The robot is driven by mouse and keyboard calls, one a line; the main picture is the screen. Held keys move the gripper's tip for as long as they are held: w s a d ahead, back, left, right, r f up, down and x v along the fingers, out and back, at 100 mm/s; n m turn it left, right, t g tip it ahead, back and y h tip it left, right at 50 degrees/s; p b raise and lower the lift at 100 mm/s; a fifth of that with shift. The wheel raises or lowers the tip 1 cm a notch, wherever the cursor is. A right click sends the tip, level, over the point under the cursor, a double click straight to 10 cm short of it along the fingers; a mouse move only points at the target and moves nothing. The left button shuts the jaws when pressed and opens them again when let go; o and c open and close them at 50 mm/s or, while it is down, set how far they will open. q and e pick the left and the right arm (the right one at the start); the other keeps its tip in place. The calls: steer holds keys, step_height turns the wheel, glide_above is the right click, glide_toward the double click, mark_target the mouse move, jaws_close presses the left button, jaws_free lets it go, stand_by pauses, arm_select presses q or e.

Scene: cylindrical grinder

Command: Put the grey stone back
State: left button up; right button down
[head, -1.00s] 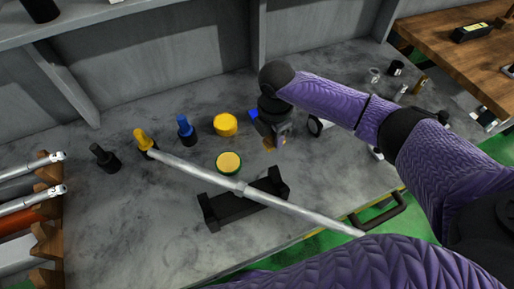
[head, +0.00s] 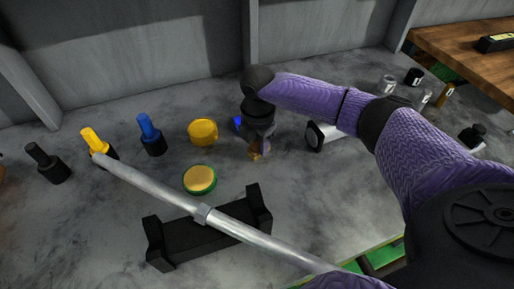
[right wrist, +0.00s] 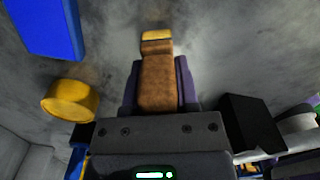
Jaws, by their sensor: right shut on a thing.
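My right gripper (head: 257,140) is low over the middle of the grey bench, near its back wall. In the right wrist view its purple fingers (right wrist: 158,88) are shut on a narrow brown block (right wrist: 157,75) with a yellow far end. In the head view the block's tip (head: 254,154) shows small below the fingers; I cannot tell whether it touches the bench. I cannot make out a clearly grey stone. My left gripper is out of view.
A yellow cylinder (head: 203,132), a green-rimmed yellow disc (head: 199,179) and blue, yellow and black knobbed tools stand to the left. A silver rod (head: 210,213) crosses above a black cradle (head: 190,243). A white-and-black piece (head: 322,134) lies right of my gripper.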

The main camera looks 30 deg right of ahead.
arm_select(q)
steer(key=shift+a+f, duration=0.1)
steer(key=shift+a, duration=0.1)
arm_select(e)
steer(key=shift+f, duration=0.3)
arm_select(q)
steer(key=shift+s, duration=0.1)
arm_select(e)
steer(key=shift+f, duration=0.1)
steer(key=shift+c, duration=1.9)
jaws_free()
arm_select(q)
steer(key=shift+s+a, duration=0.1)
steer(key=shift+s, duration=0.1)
